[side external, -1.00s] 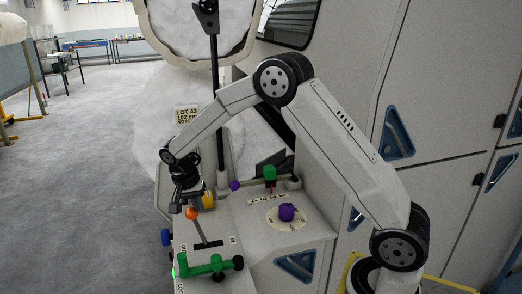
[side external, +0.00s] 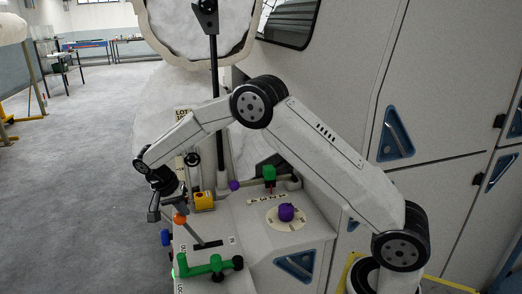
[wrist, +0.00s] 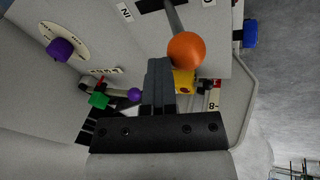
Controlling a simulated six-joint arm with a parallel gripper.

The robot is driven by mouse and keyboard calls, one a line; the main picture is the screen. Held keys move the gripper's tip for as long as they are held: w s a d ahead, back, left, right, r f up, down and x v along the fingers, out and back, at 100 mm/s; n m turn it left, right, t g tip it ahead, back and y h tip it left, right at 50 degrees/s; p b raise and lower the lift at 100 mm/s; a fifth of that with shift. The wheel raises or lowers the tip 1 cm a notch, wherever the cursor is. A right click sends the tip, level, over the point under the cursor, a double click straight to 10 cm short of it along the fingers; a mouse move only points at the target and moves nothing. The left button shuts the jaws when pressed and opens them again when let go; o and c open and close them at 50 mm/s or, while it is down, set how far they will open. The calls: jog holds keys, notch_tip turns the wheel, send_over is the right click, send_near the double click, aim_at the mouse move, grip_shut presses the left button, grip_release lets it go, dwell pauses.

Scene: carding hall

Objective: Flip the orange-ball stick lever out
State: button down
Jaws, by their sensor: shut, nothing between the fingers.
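The orange ball (side external: 180,219) tops a grey stick lever (side external: 200,237) that rises from a dark slot in the light console top. The stick leans left, toward the side marked OUT, with the IN label on the right. My gripper (side external: 177,209) is shut and empty, just above and beside the ball in the side view. In the wrist view my gripper's fingers (wrist: 160,68) are together, close beside the orange ball (wrist: 186,50). I cannot tell whether they touch it. The slot is partly cut off in the wrist view.
A green handle (side external: 208,267) lies in front of the lever. A yellow block (side external: 204,201) stands just behind the ball. A purple knob (side external: 286,212) on a round dial, a purple ball (side external: 234,185) and a green block (side external: 269,173) are farther right. The floor left of the console is clear.

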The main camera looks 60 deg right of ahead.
jog(key=shift+w+a, duration=0.15)
jog(key=shift+a, duration=0.2)
notch_tip(320, 180, up, 12)
jog(key=a, duration=0.1)
jog(key=shift+s+f, duration=0.2)
jog(key=shift+s, duration=0.15)
dwell(0.5)
jog(key=shift+a, duration=0.1)
jog(key=s+f+n+t+y, duration=0.1)
jog(key=s+f+n, duration=0.2)
jog(key=s, duration=0.4)
jog(key=s+f+n+t+y, duration=0.1)
jog(key=s+f+n+t, duration=0.1)
jog(key=s+n, duration=0.3)
jog(key=s+f+n+t+y, duration=0.1)
jog(key=s+f+n, duration=0.3)
jog(key=s, duration=0.7)
jog(key=shift+a+t, duration=0.2)
jog(key=shift+t, duration=0.2)
